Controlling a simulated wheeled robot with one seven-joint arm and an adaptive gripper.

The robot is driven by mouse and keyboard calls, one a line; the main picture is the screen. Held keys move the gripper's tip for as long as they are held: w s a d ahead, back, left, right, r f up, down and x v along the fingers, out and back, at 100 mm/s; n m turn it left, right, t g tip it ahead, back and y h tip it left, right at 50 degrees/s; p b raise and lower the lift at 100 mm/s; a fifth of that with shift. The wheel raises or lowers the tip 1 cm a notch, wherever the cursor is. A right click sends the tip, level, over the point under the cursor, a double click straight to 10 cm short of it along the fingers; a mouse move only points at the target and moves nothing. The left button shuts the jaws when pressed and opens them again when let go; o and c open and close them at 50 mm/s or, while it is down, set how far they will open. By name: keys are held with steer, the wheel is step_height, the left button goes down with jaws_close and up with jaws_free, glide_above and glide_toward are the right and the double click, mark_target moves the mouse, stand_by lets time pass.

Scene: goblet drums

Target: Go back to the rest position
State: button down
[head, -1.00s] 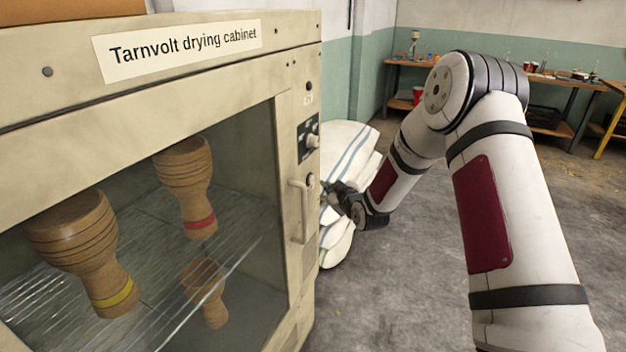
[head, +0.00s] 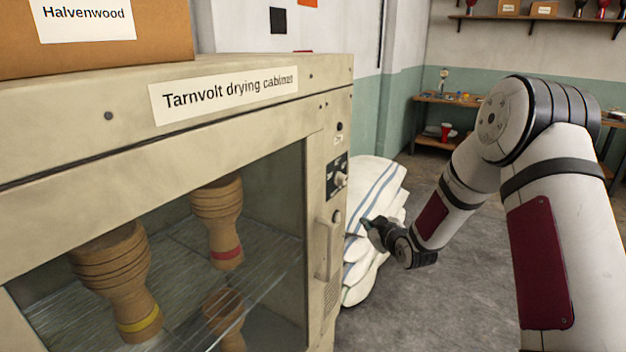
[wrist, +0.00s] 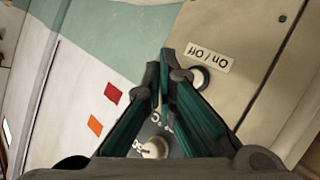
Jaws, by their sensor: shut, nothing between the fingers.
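My gripper (head: 372,228) is to the right of the drying cabinet (head: 60,185), beyond its front handle, with white sacks behind it. In the wrist view my gripper (wrist: 160,68) has its two dark fingers meeting at the tips, with nothing between them. In that view the cabinet's control panel, with a knob (wrist: 153,148) and an "On / Off" button (wrist: 194,78), shows around and behind the fingers. I cannot tell how far the fingertips are from the cabinet front.
Goblet drums with a yellow band (head: 122,270) and a red band (head: 220,215) stand in the cabinet, with another (head: 224,310) lower down. The cabinet handle (head: 327,245) sticks out. Striped white sacks (head: 375,195) are piled beside the cabinet. Floor (head: 450,310) is clear to the right.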

steer(key=s+r+m+g+h, duration=0.3)
steer(key=s+r+g, duration=0.2)
steer(key=s+r, duration=1.35)
steer(key=s+a+r+m+g, duration=0.1)
steer(key=s+m+g, duration=0.1)
steer(key=s, duration=1.3)
steer(key=s+a+r+m+g+p, duration=0.1)
steer(key=s+r+m+g, duration=0.1)
steer(key=s, duration=1.4)
steer(key=shift+s+m+y+p, duration=0.15)
steer(key=shift+m+y+p, duration=0.15)
